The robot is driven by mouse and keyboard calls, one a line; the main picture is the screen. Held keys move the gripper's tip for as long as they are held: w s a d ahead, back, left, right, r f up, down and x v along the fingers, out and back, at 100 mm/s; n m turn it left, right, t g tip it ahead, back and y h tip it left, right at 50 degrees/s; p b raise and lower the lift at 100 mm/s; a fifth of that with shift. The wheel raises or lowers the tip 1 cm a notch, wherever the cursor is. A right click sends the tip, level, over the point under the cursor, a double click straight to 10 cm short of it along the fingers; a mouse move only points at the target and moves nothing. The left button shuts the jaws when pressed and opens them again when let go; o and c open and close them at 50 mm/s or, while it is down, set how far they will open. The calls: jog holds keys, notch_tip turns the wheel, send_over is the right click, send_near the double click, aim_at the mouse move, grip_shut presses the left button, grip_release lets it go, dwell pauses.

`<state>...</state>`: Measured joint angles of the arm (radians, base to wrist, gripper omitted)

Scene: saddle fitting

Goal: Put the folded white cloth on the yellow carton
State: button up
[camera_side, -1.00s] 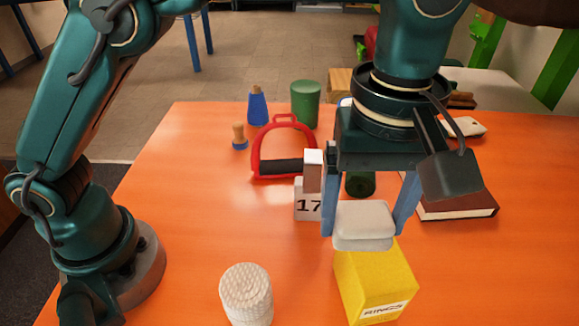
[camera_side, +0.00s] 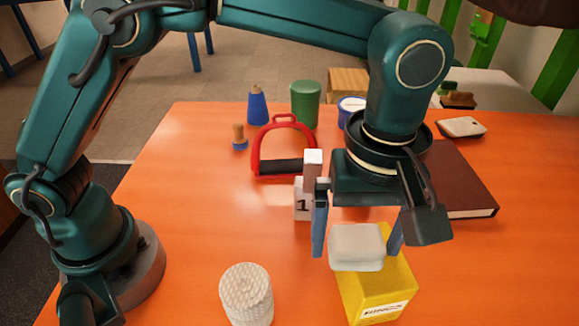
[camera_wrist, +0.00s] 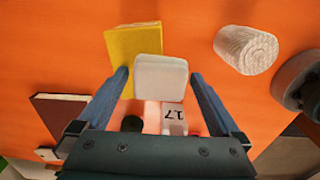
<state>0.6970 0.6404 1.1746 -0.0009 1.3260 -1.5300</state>
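The folded white cloth (camera_side: 356,248) is a thick rounded pad held between the fingertips of my gripper (camera_side: 356,240). It also shows between the fingers (camera_wrist: 160,72) in the wrist view, as the white cloth (camera_wrist: 161,76). The yellow carton (camera_side: 372,288) stands on the orange table with a printed label on its front. In the side view the cloth covers the back left of the carton's top. In the wrist view it overlaps only the lower right of the carton (camera_wrist: 130,42). I cannot tell whether its underside touches the carton.
A white woven cylinder (camera_side: 246,293) stands left of the carton. Behind the gripper are a number card (camera_side: 302,205), a red stirrup-like frame (camera_side: 256,150) and a brown book (camera_side: 465,180). A green cup (camera_side: 305,103) and blue bottle (camera_side: 257,106) stand farther back. The front-right table is clear.

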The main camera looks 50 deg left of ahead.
aim_at(356, 233)
jog(key=shift+r, duration=0.1)
notch_tip(356, 233, up, 7)
jog(key=shift+r, duration=0.15)
jog(key=shift+w+a+r, duration=0.15)
jog(key=shift+a+r, duration=0.1)
jog(key=shift+r, duration=0.1)
jog(key=s+a+r+m+t, duration=0.1)
jog(key=s+a+m+t, duration=0.15)
jog(key=a, duration=0.55)
jog(key=s+a+r+m+t, duration=0.15)
jog(key=a+m, duration=0.25)
jog(key=a, duration=0.5)
jog(key=s+a+f+m+t, duration=0.1)
jog(key=s+a+f+m, duration=0.2)
jog(key=s+a+f, duration=0.1)
jog(key=shift+s+f+t, duration=0.25)
jog(key=shift+f+t, duration=0.05)
jog(key=shift+f, duration=0.45)
